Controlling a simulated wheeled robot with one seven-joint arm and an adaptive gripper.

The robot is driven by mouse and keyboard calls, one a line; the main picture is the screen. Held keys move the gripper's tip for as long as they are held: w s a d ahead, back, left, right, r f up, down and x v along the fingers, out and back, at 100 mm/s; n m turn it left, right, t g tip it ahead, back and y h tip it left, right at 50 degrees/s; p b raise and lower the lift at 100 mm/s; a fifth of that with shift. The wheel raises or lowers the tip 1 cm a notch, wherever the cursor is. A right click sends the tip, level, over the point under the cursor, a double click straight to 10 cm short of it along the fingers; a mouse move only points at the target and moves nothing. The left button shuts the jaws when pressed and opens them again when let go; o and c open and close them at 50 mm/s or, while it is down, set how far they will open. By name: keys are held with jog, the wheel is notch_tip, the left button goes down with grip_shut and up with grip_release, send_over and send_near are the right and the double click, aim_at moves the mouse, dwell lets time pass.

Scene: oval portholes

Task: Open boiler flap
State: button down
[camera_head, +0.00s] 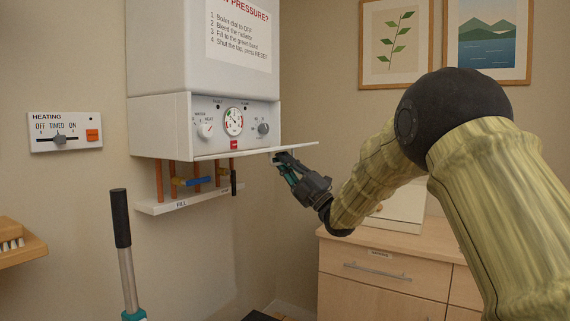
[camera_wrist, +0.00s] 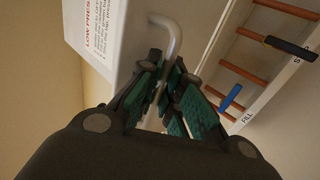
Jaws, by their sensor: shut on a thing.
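The white boiler (camera_head: 180,125) hangs on the wall. Its flap (camera_head: 292,149) is folded down, sticking out nearly level from the bottom edge of the control panel, and the dials show above it. In the wrist view, a bent grey bar handle (camera_wrist: 173,36) runs between the teal finger pads. My gripper (camera_head: 283,163) is just under the flap's outer right part, and it also shows in the wrist view (camera_wrist: 160,78). It is shut on the handle. The flap hides the handle in the head view.
Copper pipes (camera_head: 159,181) with a blue valve lever (camera_head: 194,182) and a FILL shelf (camera_head: 180,205) are under the boiler. A wooden drawer unit (camera_head: 375,270) stands right. A heating control (camera_head: 65,132) is on the left wall. A dark-handled pole (camera_head: 121,220) stands in front.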

jog(key=c, duration=1.6)
grip_release()
jog(key=shift+s+r, duration=0.1)
jog(key=shift+o, duration=0.2)
jog(key=v, duration=1.2)
